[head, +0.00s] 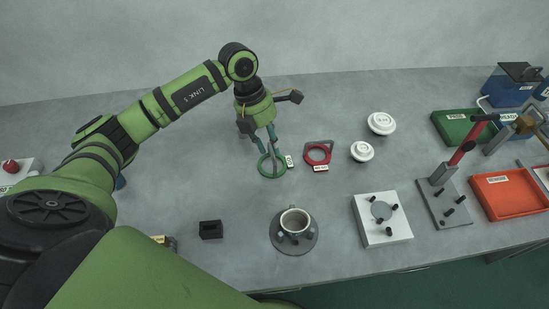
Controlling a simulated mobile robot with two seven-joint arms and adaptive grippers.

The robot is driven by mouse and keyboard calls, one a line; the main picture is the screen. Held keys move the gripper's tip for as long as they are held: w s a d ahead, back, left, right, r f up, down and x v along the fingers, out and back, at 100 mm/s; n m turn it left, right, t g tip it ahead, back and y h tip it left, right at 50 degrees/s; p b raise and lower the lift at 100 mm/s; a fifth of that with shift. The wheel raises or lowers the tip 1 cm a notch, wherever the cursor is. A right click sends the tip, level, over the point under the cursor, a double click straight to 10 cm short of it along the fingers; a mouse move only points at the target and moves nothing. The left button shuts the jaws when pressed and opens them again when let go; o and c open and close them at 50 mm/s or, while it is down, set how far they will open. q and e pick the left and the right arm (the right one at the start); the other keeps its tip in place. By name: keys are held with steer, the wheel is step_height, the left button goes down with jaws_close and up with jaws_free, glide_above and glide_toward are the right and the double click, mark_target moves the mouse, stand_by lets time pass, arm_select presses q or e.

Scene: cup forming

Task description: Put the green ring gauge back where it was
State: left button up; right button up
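The green ring gauge (263,172) is at the middle of the table, its ring lying roughly flat just left of a small white label (289,161). My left gripper (268,151) points down over the far side of the ring, with its fingertips at the rim. A small gap shows between the fingers, but I cannot tell whether they grip the ring or whether it is lifted off the table. The red ring gauge (327,156) lies to the right with its own white label (320,168). My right gripper is not in view.
Two white round parts (381,123) (362,151) stand right of the red gauge. A cup (295,220) on a round grey base (279,243), a black block (210,230) and a white plate fixture (372,234) are nearer. A red-handled press (462,152) and trays (511,193) are at right.

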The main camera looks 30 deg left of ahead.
arm_select(q)
steer(key=shift+b+v, duration=0.35)
steer(key=shift+v, duration=1.9)
